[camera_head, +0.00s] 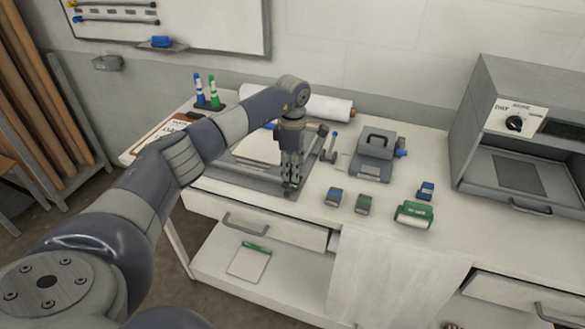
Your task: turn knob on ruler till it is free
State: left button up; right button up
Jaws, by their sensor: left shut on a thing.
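My left gripper (290,182) points down at the front right corner of a grey board (225,174) on the white table. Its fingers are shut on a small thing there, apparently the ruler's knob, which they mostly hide. The ruler seems to be the grey strip (250,182) along the board's front edge; its far parts are behind my left arm. I cannot tell whether the knob is tight or loose. My right gripper is not in view.
A grey device with a handle (378,150) stands right of the board. Small blue and green blocks (364,204) and a green box (413,214) lie toward the front. A grey oven-like machine (520,130) fills the right. A white roll (330,108) lies behind.

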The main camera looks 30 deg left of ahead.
pick_arm(q)
jog(key=n, duration=0.3)
jog(key=shift+b, duration=0.4)
jog(key=n, duration=0.7)
jog(key=shift+n+b, duration=0.35)
jog(key=shift+n, duration=0.05)
jog(key=n, duration=1)
jog(key=shift+n+p, duration=0.4)
jog(key=n, duration=0.4)
jog(key=shift+p, duration=0.35)
jog(key=shift+n+p, duration=0.3)
jog(key=shift+n, duration=1.6)
